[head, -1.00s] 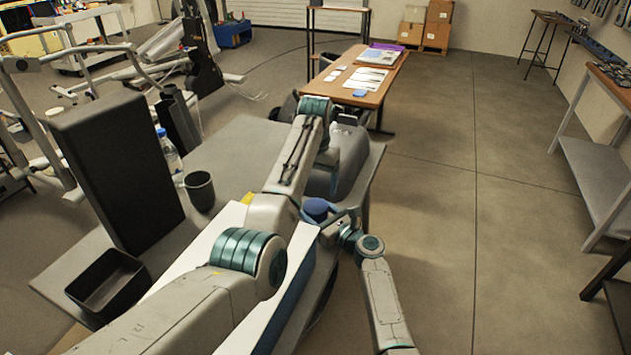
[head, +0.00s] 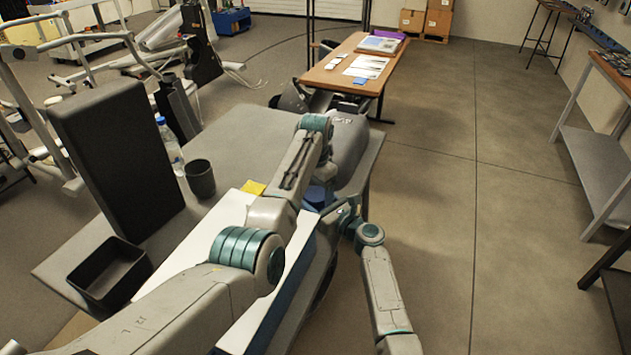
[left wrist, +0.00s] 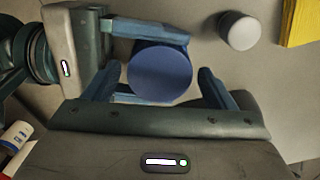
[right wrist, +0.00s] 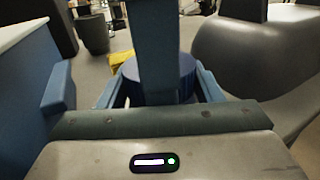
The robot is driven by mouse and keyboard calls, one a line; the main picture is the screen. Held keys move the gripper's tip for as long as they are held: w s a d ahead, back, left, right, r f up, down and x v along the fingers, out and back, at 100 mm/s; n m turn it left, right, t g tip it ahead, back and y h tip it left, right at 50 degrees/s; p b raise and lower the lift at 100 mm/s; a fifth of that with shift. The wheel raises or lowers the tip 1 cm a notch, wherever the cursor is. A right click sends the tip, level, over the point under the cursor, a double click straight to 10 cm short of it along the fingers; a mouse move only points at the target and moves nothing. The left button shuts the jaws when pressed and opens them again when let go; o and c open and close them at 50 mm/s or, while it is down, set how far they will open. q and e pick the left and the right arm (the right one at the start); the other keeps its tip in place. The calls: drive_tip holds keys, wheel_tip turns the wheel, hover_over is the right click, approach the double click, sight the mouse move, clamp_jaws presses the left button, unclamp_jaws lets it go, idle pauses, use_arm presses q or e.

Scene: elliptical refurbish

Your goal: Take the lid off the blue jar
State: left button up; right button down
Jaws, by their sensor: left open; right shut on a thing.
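The blue jar (head: 315,197) stands by the right edge of the grey table, partly behind my left arm in the head view. Its round blue top (left wrist: 160,74) fills the middle of the left wrist view. My right gripper (right wrist: 162,68) is shut on the jar from the side, one finger on each side of it. My left gripper (left wrist: 160,72) is open and points down over the jar, its fingers apart on either side of the top. A left finger hides part of the jar (right wrist: 180,75) in the right wrist view. The seam between lid and body is not clear.
A small white-grey cylinder (left wrist: 238,30) and a yellow pad (left wrist: 303,24) are close to the jar. A dark cup (head: 200,178), black bin (head: 108,276) and tall dark block (head: 118,155) stand further left. A dark rounded machine (right wrist: 250,60) is beside the jar.

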use_arm(q)
drive_tip(key=shift+f, duration=0.3)
drive_tip(key=c, duration=1)
drive_tip(key=shift+n, duration=1.7)
drive_tip(key=o, duration=1.1)
drive_tip(key=shift+r, duration=0.1)
